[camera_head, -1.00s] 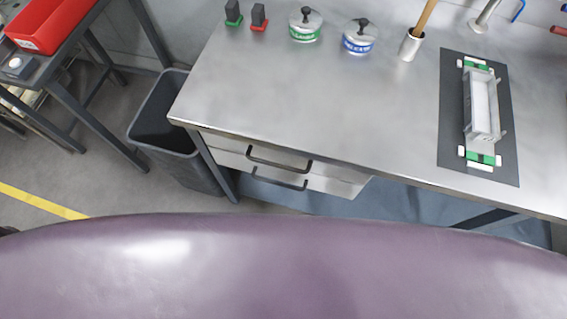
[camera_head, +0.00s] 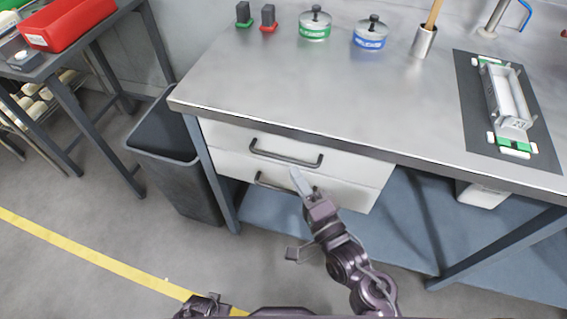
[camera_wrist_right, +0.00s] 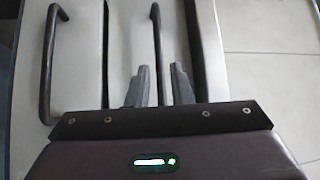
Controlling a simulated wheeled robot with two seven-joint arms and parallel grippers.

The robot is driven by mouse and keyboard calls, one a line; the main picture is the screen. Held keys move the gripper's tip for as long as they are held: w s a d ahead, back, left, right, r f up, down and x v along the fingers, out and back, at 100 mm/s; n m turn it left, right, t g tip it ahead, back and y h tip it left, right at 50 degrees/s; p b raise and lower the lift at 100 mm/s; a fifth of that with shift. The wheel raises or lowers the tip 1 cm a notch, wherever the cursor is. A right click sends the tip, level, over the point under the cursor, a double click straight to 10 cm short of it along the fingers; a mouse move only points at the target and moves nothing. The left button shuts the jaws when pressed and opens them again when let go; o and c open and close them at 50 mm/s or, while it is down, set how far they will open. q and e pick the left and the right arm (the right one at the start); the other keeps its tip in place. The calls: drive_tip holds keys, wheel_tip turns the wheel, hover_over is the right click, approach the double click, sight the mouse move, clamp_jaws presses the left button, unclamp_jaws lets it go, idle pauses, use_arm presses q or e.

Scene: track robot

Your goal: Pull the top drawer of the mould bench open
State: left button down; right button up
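The mould bench (camera_head: 300,85) has two white drawers under its steel top, both closed. The top drawer (camera_head: 228,134) has a dark bar handle (camera_head: 285,157); the lower drawer (camera_head: 355,195) has a similar handle (camera_head: 265,182), partly hidden by my right gripper. My right gripper (camera_head: 298,178) is in front of the drawers, its tips just below the top handle in the head view. In the right wrist view its fingers (camera_wrist_right: 160,80) are apart, with the top handle (camera_wrist_right: 156,40) lined up between them; contact is unclear. My left gripper (camera_head: 205,304) barely shows at the bottom edge, its fingers unclear.
A dark bin (camera_head: 170,150) stands left of the drawers. A side table at the left holds a red tray (camera_head: 68,25). A blue lower shelf (camera_head: 410,225) runs beneath the bench. A mould (camera_head: 508,100) lies on a dark mat on the top. The floor in front is clear.

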sight(285, 159)
drive_tip(key=x, duration=0.6)
drive_tip(key=shift+w, duration=0.25)
clamp_jaws()
